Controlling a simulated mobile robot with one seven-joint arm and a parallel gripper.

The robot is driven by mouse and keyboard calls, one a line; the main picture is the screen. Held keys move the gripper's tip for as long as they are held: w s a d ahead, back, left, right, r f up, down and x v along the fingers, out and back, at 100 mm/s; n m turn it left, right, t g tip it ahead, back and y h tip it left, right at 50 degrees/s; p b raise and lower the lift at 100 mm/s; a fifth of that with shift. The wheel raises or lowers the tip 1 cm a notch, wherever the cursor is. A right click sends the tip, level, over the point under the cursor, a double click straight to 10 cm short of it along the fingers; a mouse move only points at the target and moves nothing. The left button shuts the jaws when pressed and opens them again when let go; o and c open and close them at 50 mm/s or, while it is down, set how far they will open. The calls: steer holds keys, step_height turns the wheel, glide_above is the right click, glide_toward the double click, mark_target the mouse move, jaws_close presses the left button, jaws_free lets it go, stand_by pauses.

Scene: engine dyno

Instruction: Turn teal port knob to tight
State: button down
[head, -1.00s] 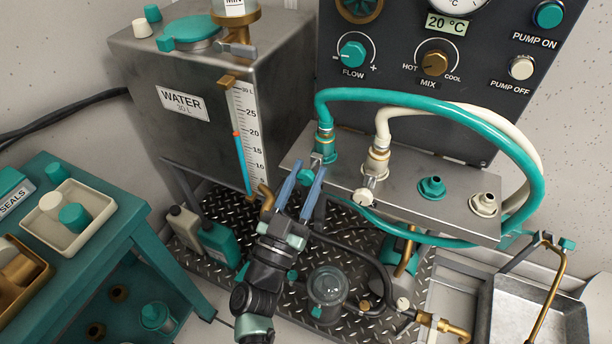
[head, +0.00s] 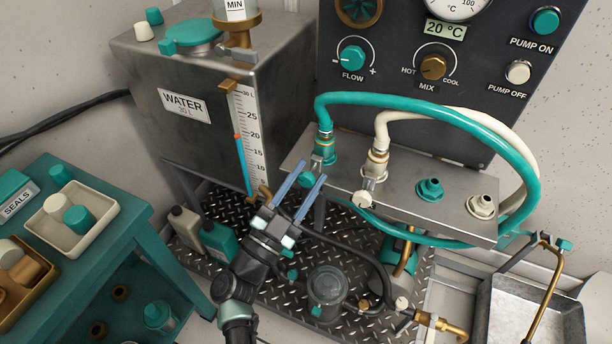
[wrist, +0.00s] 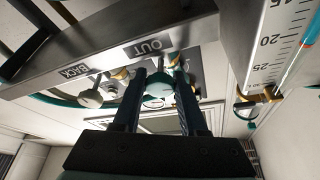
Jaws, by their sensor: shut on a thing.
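The teal port knob (head: 306,180) is on the front of the metal shelf, below the teal hose fitting (head: 324,148). My gripper (head: 312,172) reaches up to it with its two blue fingers, one on each side, and is shut on it. In the wrist view the teal knob (wrist: 158,89) shows between the two dark fingers (wrist: 160,78), under the label OUT (wrist: 149,48). The fingers hide part of the knob, and I cannot read how tight it is.
A white port knob (head: 362,198) sits to the right, under the cream hose fitting (head: 376,164); it shows by the BACK label in the wrist view (wrist: 91,98). The water tank (head: 205,95) and its scale (head: 246,135) stand close on the left. A black hose runs below.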

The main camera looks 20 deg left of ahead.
steer(key=shift+m+g+h, duration=0.6)
steer(key=shift+m+h, duration=0.2)
steer(key=shift+m, duration=1.3)
steer(key=c, duration=0.5)
jaws_free()
steer(key=shift+o, duration=0.2)
steer(key=shift+f, duration=0.1)
steer(key=shift+d, duration=0.1)
